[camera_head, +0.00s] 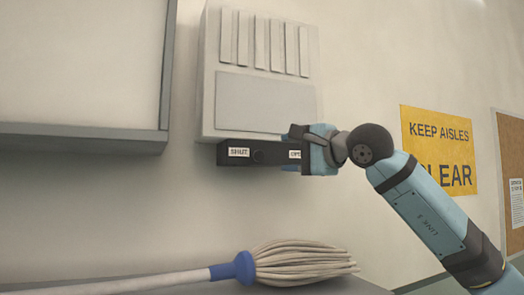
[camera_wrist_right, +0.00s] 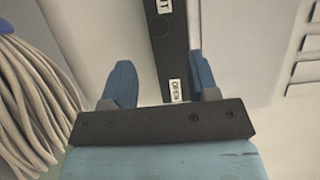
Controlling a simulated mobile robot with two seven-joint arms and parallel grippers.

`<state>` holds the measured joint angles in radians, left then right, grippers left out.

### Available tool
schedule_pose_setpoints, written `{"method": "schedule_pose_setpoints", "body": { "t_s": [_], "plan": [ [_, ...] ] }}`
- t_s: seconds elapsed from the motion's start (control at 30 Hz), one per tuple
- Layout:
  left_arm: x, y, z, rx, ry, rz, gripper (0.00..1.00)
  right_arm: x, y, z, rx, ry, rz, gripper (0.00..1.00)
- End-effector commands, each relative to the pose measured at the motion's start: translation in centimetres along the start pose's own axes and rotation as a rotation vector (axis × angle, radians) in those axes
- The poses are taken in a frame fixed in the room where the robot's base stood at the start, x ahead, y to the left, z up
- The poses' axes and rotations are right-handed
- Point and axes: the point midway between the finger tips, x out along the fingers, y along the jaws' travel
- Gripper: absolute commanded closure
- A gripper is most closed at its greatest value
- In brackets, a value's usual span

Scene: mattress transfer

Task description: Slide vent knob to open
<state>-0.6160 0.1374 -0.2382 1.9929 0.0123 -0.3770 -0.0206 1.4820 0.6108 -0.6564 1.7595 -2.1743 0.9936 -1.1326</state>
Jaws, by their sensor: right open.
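The vent (camera_head: 262,70) is a pale wall box with upright slats and a flat panel below them. A dark slide bar (camera_head: 275,155) runs along its lower edge, labelled SHUT at the left and OPEN at the right. The dark round knob (camera_head: 258,157) sits just right of the SHUT label. My right gripper (camera_head: 305,146) is at the bar's OPEN end, right of the knob. In the right wrist view the open fingers (camera_wrist_right: 161,85) stand either side of the bar (camera_wrist_right: 170,55), near the OPEN label. Nothing is held. My left gripper is out of view.
A mop (camera_head: 300,262) with a blue collar lies below the vent; its strands show in the wrist view (camera_wrist_right: 30,95). A grey-framed board (camera_head: 80,135) is at upper left. A yellow sign (camera_head: 440,135) and a corkboard (camera_head: 510,155) are at right. The wall between vent and mop is clear.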

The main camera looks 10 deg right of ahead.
Motion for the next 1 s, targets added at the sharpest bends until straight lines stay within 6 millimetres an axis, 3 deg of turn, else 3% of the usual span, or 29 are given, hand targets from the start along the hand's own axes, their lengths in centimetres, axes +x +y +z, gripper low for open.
{"method": "schedule_pose_setpoints", "body": {
  "t_s": [0.2, 0.4, 0.83, 1.0],
  "plan": [
    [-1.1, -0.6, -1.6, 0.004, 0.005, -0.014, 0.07, 4.8, -0.3, 0.1, 0.004, -0.004, 0.003, 0.46],
    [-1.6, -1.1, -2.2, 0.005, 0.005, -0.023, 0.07, 7.4, -0.2, 0.1, 0.003, -0.003, 0.001, 0.46],
    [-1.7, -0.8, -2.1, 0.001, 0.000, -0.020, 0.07, 8.3, 0.1, 0.1, 0.002, -0.002, 0.001, 0.46],
    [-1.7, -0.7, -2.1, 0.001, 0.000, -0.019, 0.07, 8.3, 0.1, 0.1, 0.002, -0.003, 0.001, 0.85]
  ]
}}
